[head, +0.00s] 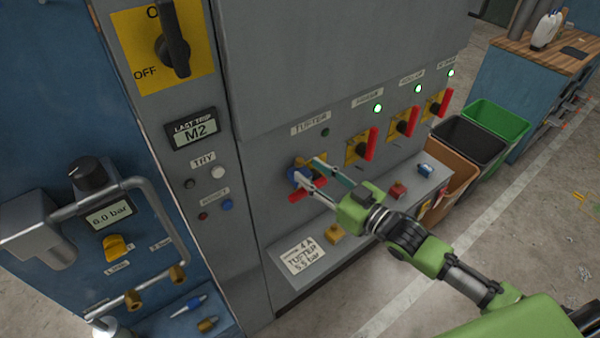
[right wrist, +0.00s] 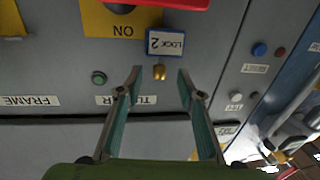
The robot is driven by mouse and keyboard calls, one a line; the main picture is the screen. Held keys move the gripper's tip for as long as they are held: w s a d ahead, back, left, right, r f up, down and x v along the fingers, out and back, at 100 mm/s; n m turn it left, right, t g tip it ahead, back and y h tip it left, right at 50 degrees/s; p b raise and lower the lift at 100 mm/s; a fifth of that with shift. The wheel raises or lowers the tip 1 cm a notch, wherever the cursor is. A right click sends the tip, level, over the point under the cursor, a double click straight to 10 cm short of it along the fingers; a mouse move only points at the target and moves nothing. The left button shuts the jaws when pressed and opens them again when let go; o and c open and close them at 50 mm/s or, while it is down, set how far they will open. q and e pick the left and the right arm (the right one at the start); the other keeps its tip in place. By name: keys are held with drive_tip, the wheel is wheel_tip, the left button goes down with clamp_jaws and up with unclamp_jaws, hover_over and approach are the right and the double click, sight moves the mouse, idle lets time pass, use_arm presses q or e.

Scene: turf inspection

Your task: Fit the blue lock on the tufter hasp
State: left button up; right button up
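The tufter switch has a yellow plate and a red handle (head: 307,190), turned across, unlike the upright neighbours. A blue lock (head: 297,175) is at the tufter switch, by my fingertips. My right gripper (head: 306,172) is open, with a clear gap on both sides of the brass part (right wrist: 160,72). Whether the shackle passes through the hasp is hidden. My left gripper is not in view.
Other locks, red (head: 397,190), yellow (head: 335,233) and blue (head: 425,170), lie along the ledge below the switches. The tufter lamp (head: 325,132) is dark; the other lamps glow green. Bins (head: 468,145) stand right of the cabinet. A blue air panel (head: 75,180) is at left.

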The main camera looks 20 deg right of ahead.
sight(302, 166)
drive_tip(key=x, duration=0.3)
drive_tip(key=shift+w+p, duration=0.2)
drive_tip(key=shift+p, duration=0.1)
clamp_jaws()
drive_tip(key=shift+r, duration=0.15)
